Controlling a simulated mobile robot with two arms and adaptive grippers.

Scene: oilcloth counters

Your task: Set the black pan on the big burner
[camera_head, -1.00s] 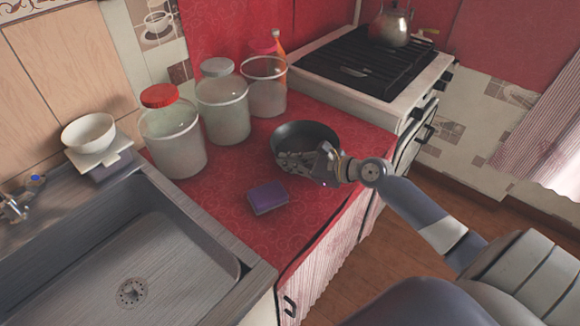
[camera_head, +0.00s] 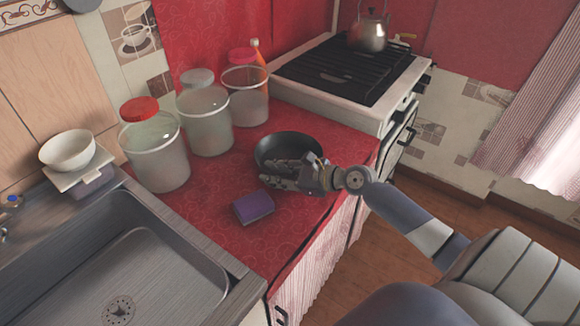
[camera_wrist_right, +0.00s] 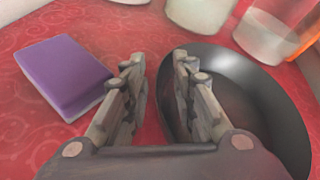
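The black pan (camera_head: 291,146) sits on the red counter close to the stove; in the right wrist view its dark bowl (camera_wrist_right: 250,95) fills the right side. My right gripper (camera_head: 266,172) is open at the pan's near side. In the wrist view its two fingers (camera_wrist_right: 157,72) are apart, with the pan's near rim between them. The right finger overlaps the pan's inside and the left finger is outside it. I cannot tell whether either touches. The stove (camera_head: 350,72) has dark grates at the back; which burner is big cannot be told. My left gripper is not in view.
A purple sponge (camera_head: 253,208) lies near my right gripper. Several lidded jars (camera_head: 205,122) stand along the wall, left of the pan. A kettle (camera_head: 368,32) stands at the stove's back. The sink (camera_head: 130,270) is at lower left. The stove's front grates look clear.

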